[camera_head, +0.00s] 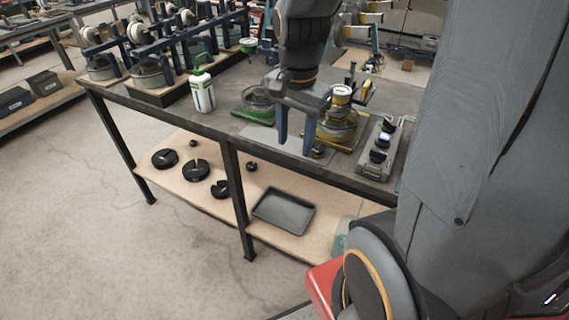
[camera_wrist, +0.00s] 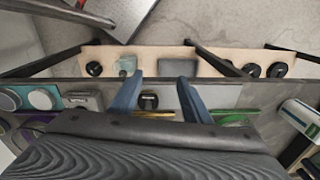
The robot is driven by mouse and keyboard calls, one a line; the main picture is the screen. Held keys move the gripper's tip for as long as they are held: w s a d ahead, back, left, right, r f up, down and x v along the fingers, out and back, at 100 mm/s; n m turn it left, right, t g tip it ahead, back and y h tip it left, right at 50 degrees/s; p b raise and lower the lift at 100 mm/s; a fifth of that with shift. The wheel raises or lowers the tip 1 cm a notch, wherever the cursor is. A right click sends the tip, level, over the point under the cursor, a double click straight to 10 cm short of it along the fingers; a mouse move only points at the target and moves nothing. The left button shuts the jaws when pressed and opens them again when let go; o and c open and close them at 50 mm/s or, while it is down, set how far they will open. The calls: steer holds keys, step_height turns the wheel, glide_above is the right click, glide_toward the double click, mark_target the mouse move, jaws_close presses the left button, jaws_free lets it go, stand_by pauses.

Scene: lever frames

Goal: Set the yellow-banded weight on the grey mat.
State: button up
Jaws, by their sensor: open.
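A small dark weight with a yellowish band (camera_head: 318,152) stands near the front edge of the bench, at the right end of the grey mat (camera_head: 262,136). In the wrist view it is the dark block (camera_wrist: 149,102) showing between the fingers, nearer the left one. I cannot tell whether all of its base is on the mat. The mat (camera_wrist: 222,96) also shows in the wrist view. My gripper (camera_head: 296,145) is open and empty above the mat, its blue fingers pointing down. In the head view the weight is just right of the right finger.
A white-green bottle (camera_head: 202,90) stands left of the mat. A green-marked round device (camera_head: 257,103) and a yellow-marked one (camera_head: 338,125) stand behind. A grey control box (camera_head: 383,150) is at right. The lower shelf holds black slotted discs (camera_head: 196,169) and a tray (camera_head: 284,212).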

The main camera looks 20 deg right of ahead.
steer(key=s+a+f+n, duration=0.3)
steer(key=s+a+n, duration=0.1)
steer(key=n, duration=0.7)
steer(key=shift+a+f+n+t, duration=0.3)
steer(key=shift+n, duration=0.1)
